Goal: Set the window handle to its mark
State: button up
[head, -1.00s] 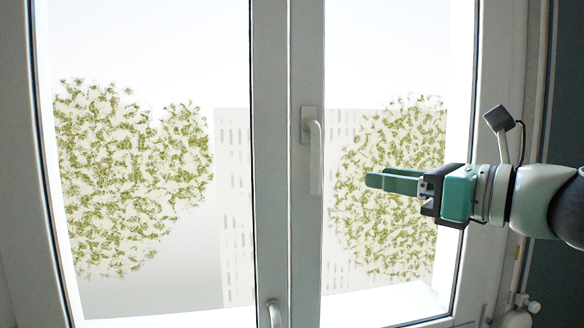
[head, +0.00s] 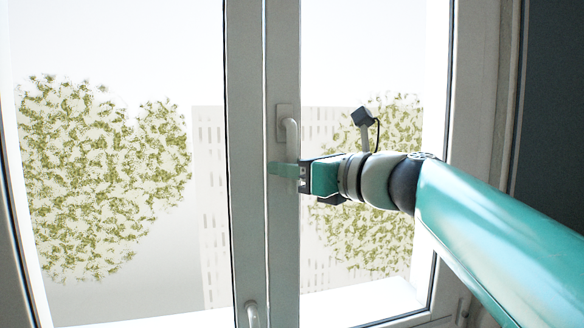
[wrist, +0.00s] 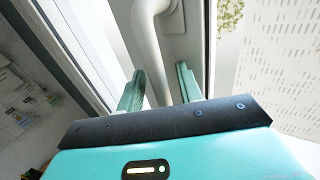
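The white window handle (head: 291,130) hangs down from its plate on the middle frame in the head view. Its lower part is hidden behind my gripper there. In the wrist view the handle (wrist: 147,45) bends at the top and its grip runs down between my two green fingers. My gripper (head: 276,168) reaches in from the right, level with the handle's grip. In the wrist view my gripper (wrist: 160,80) is open, with a finger on either side of the handle and small gaps showing. I see no mark for the handle.
A second, lower handle (head: 252,314) shows at the bottom of the middle frame (head: 248,230). Window glass lies on both sides, with trees (head: 105,180) and a pale building outside. A dark wall (head: 550,110) stands at the right.

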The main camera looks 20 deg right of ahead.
jog(key=shift+w+a, duration=0.1)
jog(key=shift+w, duration=0.1)
jog(key=shift+s, duration=0.25)
jog(key=shift+c, duration=0.7)
jog(key=shift+w, duration=0.15)
grip_shut()
